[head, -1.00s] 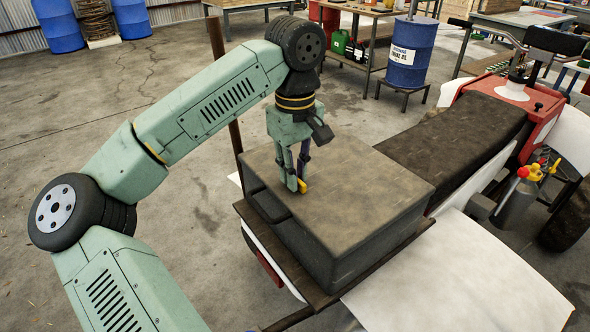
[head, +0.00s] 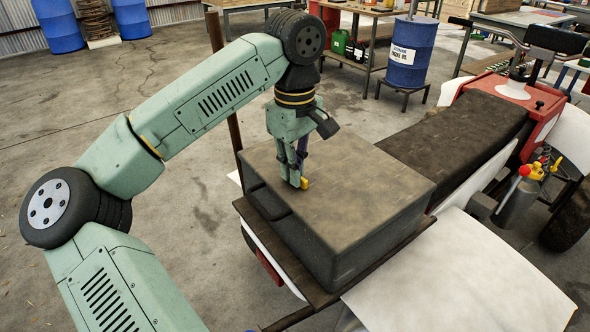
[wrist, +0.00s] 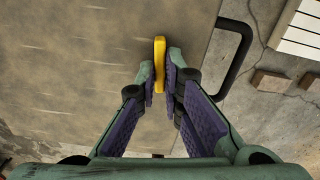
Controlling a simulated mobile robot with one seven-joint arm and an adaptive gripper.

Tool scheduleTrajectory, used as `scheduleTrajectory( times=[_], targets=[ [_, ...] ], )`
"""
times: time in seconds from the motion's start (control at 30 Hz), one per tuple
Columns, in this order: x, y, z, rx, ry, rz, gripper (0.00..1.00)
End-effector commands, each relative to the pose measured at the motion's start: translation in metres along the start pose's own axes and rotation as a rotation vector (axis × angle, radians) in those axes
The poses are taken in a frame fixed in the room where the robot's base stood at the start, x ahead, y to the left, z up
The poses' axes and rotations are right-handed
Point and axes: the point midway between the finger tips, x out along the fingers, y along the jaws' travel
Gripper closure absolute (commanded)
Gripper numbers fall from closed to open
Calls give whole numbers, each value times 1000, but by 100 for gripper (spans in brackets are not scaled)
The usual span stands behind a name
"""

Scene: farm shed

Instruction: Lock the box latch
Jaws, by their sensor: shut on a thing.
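The box (head: 350,190) is dark grey-brown with a flat lid, and its lid lies closed. A small yellow latch (head: 304,183) stands on the lid near its left edge. In the wrist view the latch (wrist: 159,62) is an upright yellow bar between my fingertips. My gripper (head: 297,178) points down at the lid from above, its fingers closed around the latch. In the wrist view my gripper (wrist: 160,75) has a green-tipped finger with purple pads on each side of the latch. The latch's lower end is hidden.
The box sits on a rack behind a vehicle's long dark seat (head: 460,140), with white fenders (head: 465,275) beside it. A dark post (head: 222,85) stands behind my gripper. A black handle (wrist: 240,55) shows beside the lid in the wrist view. A blue drum (head: 408,55) stands farther back.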

Motion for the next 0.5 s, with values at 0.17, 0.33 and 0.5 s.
scheduleTrajectory(
  times=[0.17,0.33,0.5],
  targets=[
    [2,-1,-1,-154,2,1,100],
    [2,-2,0,-316,2,1,100],
    [2,-3,0,-479,1,1,100]
  ],
)
